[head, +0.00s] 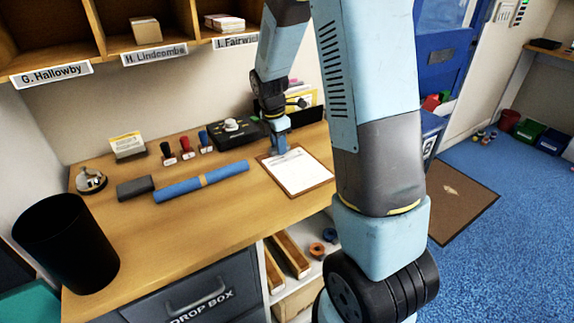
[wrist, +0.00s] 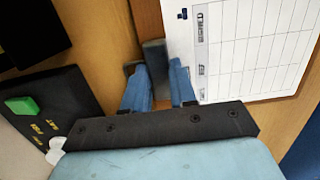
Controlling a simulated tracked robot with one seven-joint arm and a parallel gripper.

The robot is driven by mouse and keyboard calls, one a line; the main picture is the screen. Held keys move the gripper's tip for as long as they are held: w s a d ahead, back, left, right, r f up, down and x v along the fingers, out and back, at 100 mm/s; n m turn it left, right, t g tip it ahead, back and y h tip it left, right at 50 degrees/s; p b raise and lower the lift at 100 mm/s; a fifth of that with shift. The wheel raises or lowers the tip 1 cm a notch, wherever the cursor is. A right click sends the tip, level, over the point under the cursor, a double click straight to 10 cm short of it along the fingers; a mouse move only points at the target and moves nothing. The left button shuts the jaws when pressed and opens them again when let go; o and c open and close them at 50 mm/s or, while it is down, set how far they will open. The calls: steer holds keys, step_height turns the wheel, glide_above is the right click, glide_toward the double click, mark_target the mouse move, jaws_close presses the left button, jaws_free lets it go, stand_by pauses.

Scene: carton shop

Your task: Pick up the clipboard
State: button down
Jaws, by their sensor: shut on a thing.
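The clipboard (head: 325,184) is a brown board with a white printed sheet, lying on the wooden desk; it looks flat, and I cannot tell any lift. In the wrist view the clipboard (wrist: 228,55) fills the upper right, showing a ruled form. My gripper (head: 279,150) points down at the clipboard's far edge, where its clip is. In the wrist view my gripper (wrist: 154,72) has its blue fingers on both sides of a grey block that looks like the clip. It is shut on the clipboard; the exact contact is partly hidden.
A blue roll (head: 225,173), a grey block (head: 135,188), several stamps (head: 186,148) and a bell (head: 91,180) lie left on the desk (head: 200,220). A black device (head: 232,130) stands close left of my gripper. A black bin (head: 66,245) is at the left.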

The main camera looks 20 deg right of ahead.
mark_target(283, 160)
steer(key=shift+r, duration=0.45)
step_height(283, 160, up, 3)
steer(key=shift+s+f, duration=0.1)
steer(key=shift+f, duration=0.1)
steer(key=s+r, duration=0.9)
steer(key=s, duration=0.4)
steer(key=shift+s+a+r, duration=0.25)
steer(key=shift+s+a, duration=0.05)
steer(key=shift+s, duration=0.1)
